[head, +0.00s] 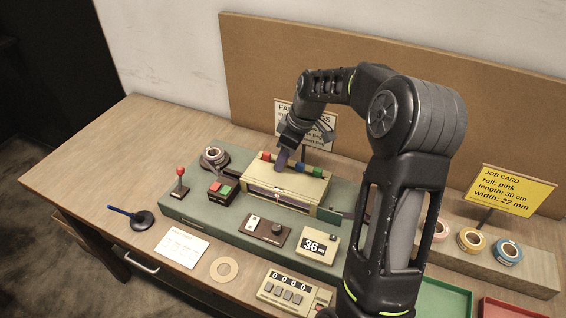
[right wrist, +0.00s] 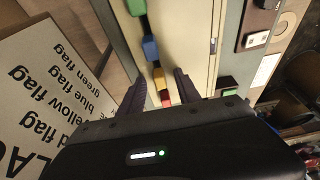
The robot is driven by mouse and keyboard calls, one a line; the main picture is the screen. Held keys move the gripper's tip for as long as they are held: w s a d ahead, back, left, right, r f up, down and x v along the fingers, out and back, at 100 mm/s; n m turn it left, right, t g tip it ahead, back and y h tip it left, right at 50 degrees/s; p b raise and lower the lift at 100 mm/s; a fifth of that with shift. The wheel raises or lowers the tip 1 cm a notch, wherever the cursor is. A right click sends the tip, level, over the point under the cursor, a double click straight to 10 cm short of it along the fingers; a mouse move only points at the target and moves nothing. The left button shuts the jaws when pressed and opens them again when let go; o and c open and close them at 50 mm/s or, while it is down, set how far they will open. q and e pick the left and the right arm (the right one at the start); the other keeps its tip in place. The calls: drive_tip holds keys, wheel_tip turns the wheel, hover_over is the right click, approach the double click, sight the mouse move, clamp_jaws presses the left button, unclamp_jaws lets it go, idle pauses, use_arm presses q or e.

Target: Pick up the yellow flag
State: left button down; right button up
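The yellow flag (right wrist: 159,79) is a small yellow block in a row on top of the beige machine (head: 285,188). In the right wrist view it sits between the blue flag (right wrist: 150,48) and the red flag (right wrist: 166,99). My right gripper (right wrist: 160,76) is open, with one finger on each side of the yellow flag; I cannot tell whether they touch it. In the head view my right gripper (head: 282,162) comes down over the row and hides most of the yellow flag. The green flag (head: 317,171) is at the row's right end. My left gripper is not in view.
A flag sign (head: 318,140) stands close behind my right gripper. A red-knobbed lever (head: 180,182) and a tape roll (head: 214,157) are left of the machine. Several tape rolls (head: 471,239) sit on a ledge at right. The table's left end (head: 100,165) is clear.

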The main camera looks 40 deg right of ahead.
clamp_jaws()
idle(0.4)
